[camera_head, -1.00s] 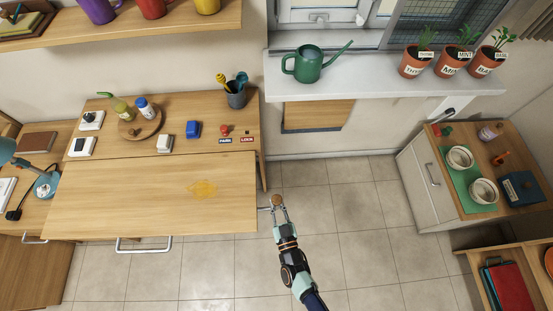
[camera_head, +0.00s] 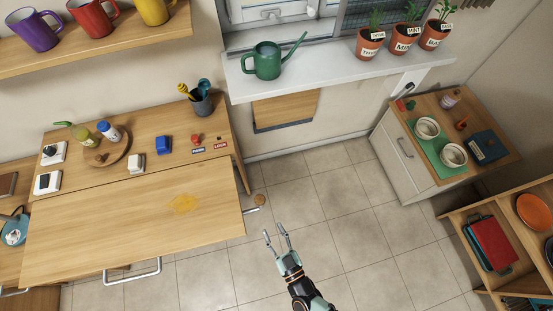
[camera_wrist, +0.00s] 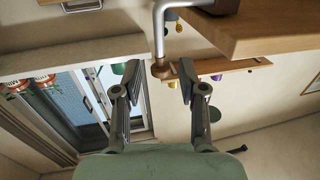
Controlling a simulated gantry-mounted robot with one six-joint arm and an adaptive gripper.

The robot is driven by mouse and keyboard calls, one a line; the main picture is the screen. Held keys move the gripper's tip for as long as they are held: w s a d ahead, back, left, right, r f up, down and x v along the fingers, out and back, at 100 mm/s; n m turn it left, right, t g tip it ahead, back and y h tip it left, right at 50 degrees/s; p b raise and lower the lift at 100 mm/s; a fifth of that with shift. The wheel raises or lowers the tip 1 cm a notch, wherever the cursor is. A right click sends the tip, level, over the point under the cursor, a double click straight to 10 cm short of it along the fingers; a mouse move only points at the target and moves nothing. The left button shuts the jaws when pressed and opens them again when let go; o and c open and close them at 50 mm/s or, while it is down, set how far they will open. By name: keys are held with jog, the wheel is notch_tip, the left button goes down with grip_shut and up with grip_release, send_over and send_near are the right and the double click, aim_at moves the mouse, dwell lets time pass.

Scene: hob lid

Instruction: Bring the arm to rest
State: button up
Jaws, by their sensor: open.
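The counter behind holds a round board (camera_head: 107,150) with bottles, a blue block (camera_head: 163,145), and PARK and LOCK labels (camera_head: 220,146). A low cabinet (camera_head: 405,160) and a shelf (camera_head: 515,230) stand at right. Tiled floor (camera_head: 330,215) around my gripper is clear.

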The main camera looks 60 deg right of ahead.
jog(key=shift+v, duration=0.85)
